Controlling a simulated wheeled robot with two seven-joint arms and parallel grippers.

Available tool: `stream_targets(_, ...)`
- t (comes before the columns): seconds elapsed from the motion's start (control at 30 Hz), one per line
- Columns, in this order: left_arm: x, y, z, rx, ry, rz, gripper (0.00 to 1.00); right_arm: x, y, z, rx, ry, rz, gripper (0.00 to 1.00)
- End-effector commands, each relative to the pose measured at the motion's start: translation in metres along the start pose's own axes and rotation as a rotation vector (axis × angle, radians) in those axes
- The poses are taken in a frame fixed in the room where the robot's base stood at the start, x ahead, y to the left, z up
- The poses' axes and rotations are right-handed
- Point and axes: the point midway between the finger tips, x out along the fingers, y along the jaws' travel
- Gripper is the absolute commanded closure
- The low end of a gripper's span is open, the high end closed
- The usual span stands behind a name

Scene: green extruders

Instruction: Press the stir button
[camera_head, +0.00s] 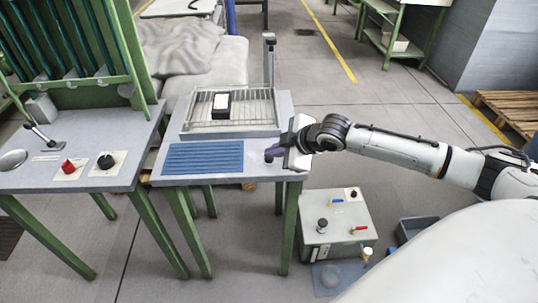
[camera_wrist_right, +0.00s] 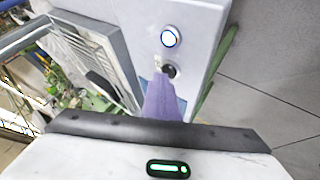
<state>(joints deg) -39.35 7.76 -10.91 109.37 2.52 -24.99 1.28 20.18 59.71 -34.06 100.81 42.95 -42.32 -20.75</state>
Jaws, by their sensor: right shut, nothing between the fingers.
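My right gripper (camera_head: 272,153) is over the right part of a small grey table with green legs. Its purple fingers are shut and empty. In the right wrist view the fingers (camera_wrist_right: 164,88) point at a round black button (camera_wrist_right: 169,71) on the pale tabletop; the tips overlap its edge, and I cannot tell whether they touch it. A round white button with a blue ring (camera_wrist_right: 169,37) lies just beyond. No label shows which one is the stir button. In the head view the gripper hides most of this spot. My left gripper is not in view.
A wire-grid tray (camera_head: 245,105) holding a black box (camera_head: 221,106) and a blue ribbed mat (camera_head: 203,157) are on the same table. The left table has a red knob (camera_head: 68,166) and a black knob (camera_head: 105,161). A grey-green box (camera_head: 335,220) stands below the arm.

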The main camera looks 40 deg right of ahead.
Motion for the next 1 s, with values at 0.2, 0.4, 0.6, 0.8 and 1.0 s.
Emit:
stream_targets(0.2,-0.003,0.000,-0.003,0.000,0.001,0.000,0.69,-0.001,0.001,-0.001,0.000,0.000,-0.001,1.00)
stream_targets(0.4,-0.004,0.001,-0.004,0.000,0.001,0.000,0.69,-0.003,0.002,-0.002,0.000,0.001,0.000,1.00)
stream_targets(0.6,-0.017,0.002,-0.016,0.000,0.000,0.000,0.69,-0.013,0.009,-0.010,0.000,0.001,0.000,1.00)
stream_targets(0.8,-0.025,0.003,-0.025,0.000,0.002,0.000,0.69,-0.024,0.018,-0.018,-0.001,0.002,0.002,1.00)
stream_targets(1.0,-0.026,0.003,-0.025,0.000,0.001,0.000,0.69,-0.036,0.027,-0.027,-0.001,0.002,0.001,1.00)
